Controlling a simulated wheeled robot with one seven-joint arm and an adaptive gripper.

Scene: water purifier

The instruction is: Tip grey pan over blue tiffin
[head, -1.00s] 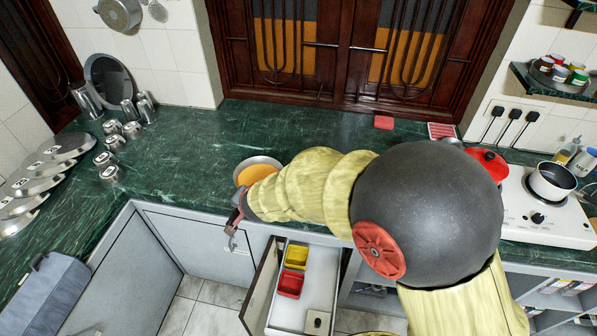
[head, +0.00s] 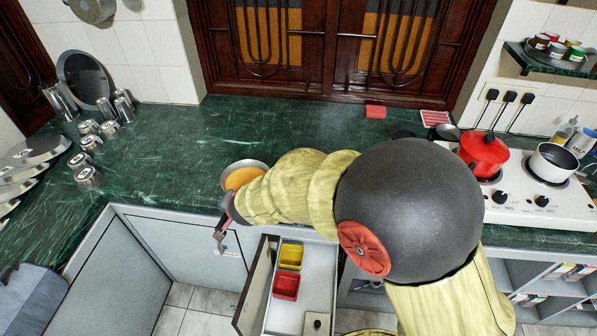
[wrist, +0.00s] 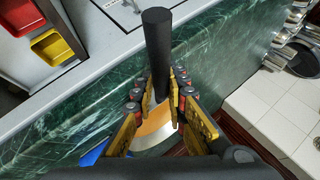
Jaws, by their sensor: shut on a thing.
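The grey pan (head: 262,166) shows in the head view near the counter's front edge, with orange contents facing up; my arm hides part of it. My gripper (head: 226,214) is shut on the pan's handle. In the wrist view my gripper (wrist: 160,100) has its fingers on both sides of the black handle (wrist: 157,45), with the orange contents and pale pan rim (wrist: 157,143) below. A blue patch (wrist: 94,154) shows beside the left finger; it may be the blue tiffin, mostly hidden. I cannot tell the pan's exact height or tilt.
An open drawer (head: 312,285) with yellow and red bins juts out below the counter. Steel cups (head: 88,177) and plates stand at left. A white stove (head: 520,205) with a red pot (head: 484,155) is at right. The green counter's middle (head: 200,140) is clear.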

